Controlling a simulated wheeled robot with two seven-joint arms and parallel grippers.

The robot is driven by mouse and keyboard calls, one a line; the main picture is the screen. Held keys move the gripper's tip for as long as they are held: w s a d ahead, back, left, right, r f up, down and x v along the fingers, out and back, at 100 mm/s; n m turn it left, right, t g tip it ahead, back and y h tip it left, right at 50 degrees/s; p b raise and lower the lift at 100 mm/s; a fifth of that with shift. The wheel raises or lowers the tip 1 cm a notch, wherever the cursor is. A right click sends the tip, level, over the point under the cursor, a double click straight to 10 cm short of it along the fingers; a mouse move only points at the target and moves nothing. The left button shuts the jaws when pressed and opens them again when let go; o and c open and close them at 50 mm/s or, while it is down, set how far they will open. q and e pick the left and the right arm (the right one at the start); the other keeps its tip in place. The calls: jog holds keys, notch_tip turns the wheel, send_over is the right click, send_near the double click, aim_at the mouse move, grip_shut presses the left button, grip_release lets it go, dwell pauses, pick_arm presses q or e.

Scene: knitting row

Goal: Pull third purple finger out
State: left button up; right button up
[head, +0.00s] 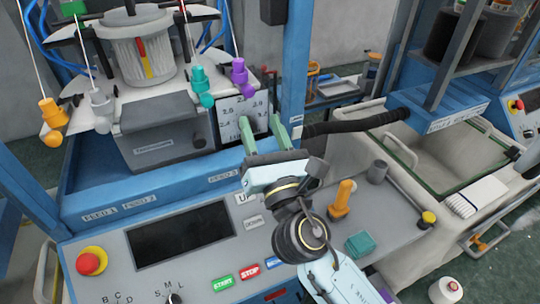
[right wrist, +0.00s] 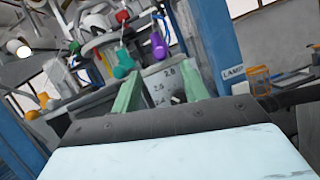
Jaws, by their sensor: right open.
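One purple finger (head: 240,74) shows on the right front rim of the knitting head (head: 140,60), hanging at the end of a line of coloured fingers. It also shows in the right wrist view (right wrist: 159,46). My right gripper (head: 263,128) is open and empty, its two green fingers pointing up below and slightly right of the purple finger, apart from it. In the right wrist view the purple finger sits above the gap between my fingertips (right wrist: 160,88). A teal finger (head: 202,86) hangs just left of it. My left gripper is not in view.
A scale card (head: 240,112) stands behind my right fingers. A blue post (head: 295,60) rises close to their right. White (head: 101,110) and orange (head: 50,113) fingers hang further left. The control panel (head: 190,265) with an orange handle (head: 342,198) lies below.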

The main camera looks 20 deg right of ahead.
jog(key=b+v, duration=0.1)
jog(key=v, duration=0.4)
dwell(0.3)
